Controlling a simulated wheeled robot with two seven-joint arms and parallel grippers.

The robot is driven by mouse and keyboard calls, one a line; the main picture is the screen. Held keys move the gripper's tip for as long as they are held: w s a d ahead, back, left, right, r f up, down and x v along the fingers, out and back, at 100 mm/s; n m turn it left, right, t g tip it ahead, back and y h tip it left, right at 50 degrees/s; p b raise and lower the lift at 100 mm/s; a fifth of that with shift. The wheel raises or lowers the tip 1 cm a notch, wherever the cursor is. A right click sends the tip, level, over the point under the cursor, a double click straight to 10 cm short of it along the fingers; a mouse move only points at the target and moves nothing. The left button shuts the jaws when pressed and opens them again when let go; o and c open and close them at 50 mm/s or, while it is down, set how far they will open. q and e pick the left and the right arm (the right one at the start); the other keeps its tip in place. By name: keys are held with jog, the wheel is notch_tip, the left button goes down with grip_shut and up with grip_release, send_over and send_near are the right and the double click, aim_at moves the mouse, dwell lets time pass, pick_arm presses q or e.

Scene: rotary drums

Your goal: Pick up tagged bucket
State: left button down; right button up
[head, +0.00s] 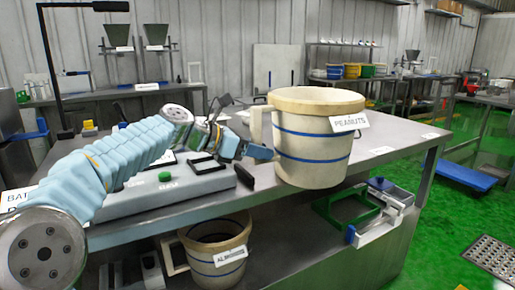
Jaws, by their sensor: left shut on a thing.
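A cream bucket with blue bands (312,158) carries a white tag reading PEANUTS (348,123). It is upright at the front edge of the steel table (395,150); I cannot tell whether its base touches the tabletop. Its handle (257,124) is on its left side. My left arm reaches in from the left, and my left gripper (256,154) is shut at the handle side of the bucket. The exact grip on the handle is partly hidden. My right gripper is out of view.
A second bucket tagged ALMONDS (214,262) stands on the lower shelf. A scale with a green button (165,188) is on the table left of the bucket. A green and white device (370,212) sits on the shelf at right. The tabletop right of the bucket is mostly clear.

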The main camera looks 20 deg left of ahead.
pick_arm(q)
jog(key=shift+d, duration=0.1)
jog(key=c, duration=0.7)
grip_release()
jog(key=shift+s, duration=0.1)
jog(key=v, duration=1.3)
jog(key=shift+s+a, duration=0.25)
jog(key=shift+a, duration=0.1)
